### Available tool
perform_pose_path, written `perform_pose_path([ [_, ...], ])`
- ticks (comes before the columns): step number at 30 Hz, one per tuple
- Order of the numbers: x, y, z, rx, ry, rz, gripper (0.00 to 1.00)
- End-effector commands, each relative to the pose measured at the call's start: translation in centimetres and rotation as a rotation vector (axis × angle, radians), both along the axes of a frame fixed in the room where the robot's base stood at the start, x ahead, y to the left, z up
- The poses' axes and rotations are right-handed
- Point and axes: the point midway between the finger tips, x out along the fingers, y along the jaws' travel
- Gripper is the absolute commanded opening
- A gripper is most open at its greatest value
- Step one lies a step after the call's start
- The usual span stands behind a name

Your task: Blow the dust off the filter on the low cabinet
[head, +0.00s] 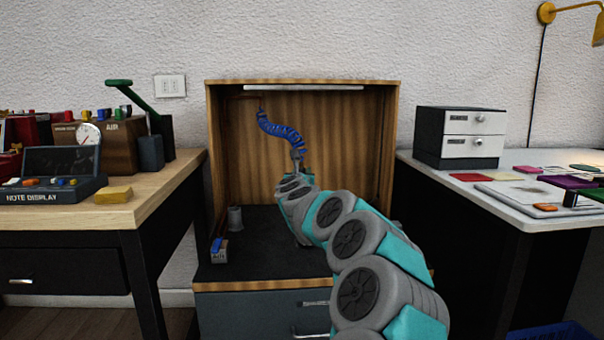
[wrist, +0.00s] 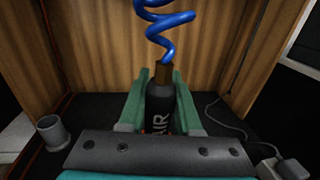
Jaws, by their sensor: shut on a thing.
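My gripper (wrist: 160,106) is shut on a black air tool (wrist: 161,112) marked with letters ending in "IR"; its green fingers lie on either side of it. A blue coiled hose (wrist: 165,28) rises from the tool's brown top, and it also shows in the head view (head: 280,132). In the head view my arm reaches into the wooden booth on the low cabinet (head: 247,308) and mostly hides the gripper. A grey open cylinder (wrist: 52,134) stands to the left, apart from the gripper; I cannot tell whether it is the filter. No dust can be made out.
The booth (head: 214,140) has side walls and a back close around my gripper. A small box marked "AIR" with a blue top (head: 219,252) sits at its front left corner. A pale block (wrist: 284,168) with a cable lies right. Desks flank the cabinet.

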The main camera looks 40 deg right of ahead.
Motion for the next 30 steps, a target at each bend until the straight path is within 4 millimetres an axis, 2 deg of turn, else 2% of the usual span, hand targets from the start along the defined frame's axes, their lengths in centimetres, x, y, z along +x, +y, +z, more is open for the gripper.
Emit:
perform_pose_path([
  [18,0.1,0.1,5.6,-0.001,-0.001,0.002,0.00],
  [30,0.0,0.0,5.9,-0.001,0.001,0.001,0.00],
])
